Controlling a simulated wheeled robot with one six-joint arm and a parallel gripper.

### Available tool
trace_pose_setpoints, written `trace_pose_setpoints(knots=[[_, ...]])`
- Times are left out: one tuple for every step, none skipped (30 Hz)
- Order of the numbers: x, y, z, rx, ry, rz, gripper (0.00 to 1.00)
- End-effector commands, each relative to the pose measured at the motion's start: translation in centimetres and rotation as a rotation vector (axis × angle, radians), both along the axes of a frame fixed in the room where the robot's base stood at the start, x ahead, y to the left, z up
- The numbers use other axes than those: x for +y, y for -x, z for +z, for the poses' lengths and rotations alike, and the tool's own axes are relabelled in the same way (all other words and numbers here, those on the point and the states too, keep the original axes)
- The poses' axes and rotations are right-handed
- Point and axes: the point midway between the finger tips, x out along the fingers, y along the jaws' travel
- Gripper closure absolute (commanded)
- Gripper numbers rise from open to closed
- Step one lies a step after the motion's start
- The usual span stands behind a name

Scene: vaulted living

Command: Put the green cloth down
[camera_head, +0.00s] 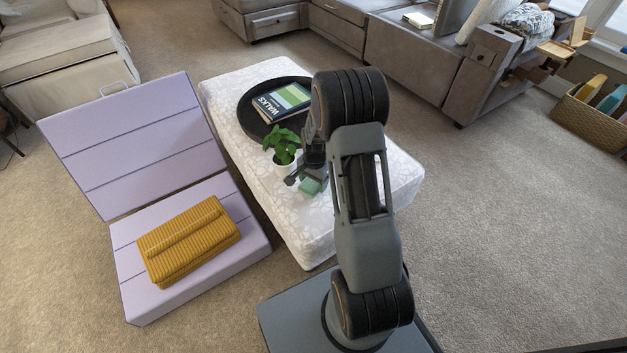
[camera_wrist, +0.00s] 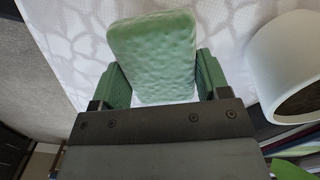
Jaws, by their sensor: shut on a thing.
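The green cloth (camera_wrist: 153,55) is a folded, pale green, textured block between the two fingers of my gripper (camera_wrist: 160,80) in the wrist view. My gripper is shut on it. In the head view the cloth (camera_head: 312,185) shows as a small green patch below my gripper (camera_head: 305,176), partly hidden by my arm. It is over the white patterned ottoman (camera_head: 232,89), beside the potted plant. I cannot tell whether the cloth touches the ottoman top.
A white pot with a green plant (camera_head: 284,161) stands close to my gripper. A round black tray (camera_head: 247,118) holds a book (camera_head: 282,102). A lilac folding seat (camera_head: 135,150) bearing a mustard ribbed bundle (camera_head: 188,241) stands left. Open carpet lies to the right.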

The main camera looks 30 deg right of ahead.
Motion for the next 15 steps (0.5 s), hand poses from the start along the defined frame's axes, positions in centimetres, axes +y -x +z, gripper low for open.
trace_pose_setpoints(knots=[[0.00,0.00,0.02,0.000,0.000,0.000,0.66],[0.00,0.00,0.01,0.000,0.000,0.000,0.66],[0.00,0.00,0.01,0.000,0.000,0.000,0.66],[0.00,0.00,-0.01,0.000,0.000,0.000,0.66],[0.00,0.00,-0.02,0.000,0.000,0.000,0.66],[0.00,0.00,-0.05,0.000,0.000,0.000,0.66],[0.00,0.00,-0.09,0.000,0.000,0.000,0.66],[0.00,0.00,-0.12,0.000,0.000,0.000,0.66],[0.00,0.00,-0.18,0.000,0.000,0.000,0.66],[0.00,0.00,-0.23,0.000,0.000,0.000,0.66],[0.00,0.00,-0.28,0.000,0.000,0.000,0.66],[0.01,0.00,-0.36,0.000,0.000,0.000,0.66],[0.00,0.00,-0.42,0.000,0.000,0.000,0.66],[0.00,0.00,-0.48,0.000,0.000,0.000,0.66],[0.00,0.00,-0.56,0.000,0.000,0.000,0.66]])
